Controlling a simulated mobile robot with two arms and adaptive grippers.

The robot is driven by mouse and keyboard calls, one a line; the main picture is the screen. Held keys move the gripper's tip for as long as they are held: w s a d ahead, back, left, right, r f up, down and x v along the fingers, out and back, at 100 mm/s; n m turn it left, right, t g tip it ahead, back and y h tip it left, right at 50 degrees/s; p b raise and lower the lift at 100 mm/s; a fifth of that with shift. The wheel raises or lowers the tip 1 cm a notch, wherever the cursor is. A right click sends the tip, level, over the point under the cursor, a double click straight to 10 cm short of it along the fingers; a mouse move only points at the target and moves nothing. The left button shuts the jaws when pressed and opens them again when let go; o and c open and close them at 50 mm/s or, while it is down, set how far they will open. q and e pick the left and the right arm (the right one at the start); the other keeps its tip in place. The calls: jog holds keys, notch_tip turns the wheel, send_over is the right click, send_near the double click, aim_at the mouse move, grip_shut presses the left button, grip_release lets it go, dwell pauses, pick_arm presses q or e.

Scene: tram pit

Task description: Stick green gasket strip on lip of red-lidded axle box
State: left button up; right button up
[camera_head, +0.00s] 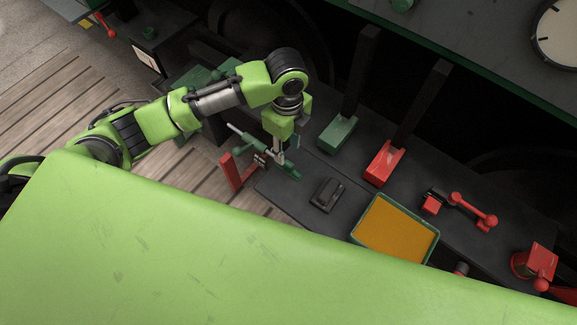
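My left gripper (280,155) points down over the dark bench, its narrow grey fingertips at a slim green piece (288,170) with a grey rod. I cannot tell whether the fingers are shut on it or just beside it. I cannot tell whether this piece is the gasket strip. A red block (382,164) and a green block (337,133), each by a dark upright post, stand to the right of the gripper. I cannot make out for certain which thing is the red-lidded axle box, and no lip is clear. My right gripper is not in view.
A red bracket (235,171) stands just left of the gripper. A dark block (327,194), a green-rimmed tray with an orange inside (434,238) and a red-ended tool (486,219) lie to the right. Dark undercarriage is behind. Wooden planks (60,105) are clear at left.

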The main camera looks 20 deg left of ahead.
aim_at(288, 163)
pick_arm(q)
notch_tip(288, 163, down, 10)
jog(key=shift+w+d+p, duration=0.1)
jog(key=shift+p, duration=0.35)
grip_shut()
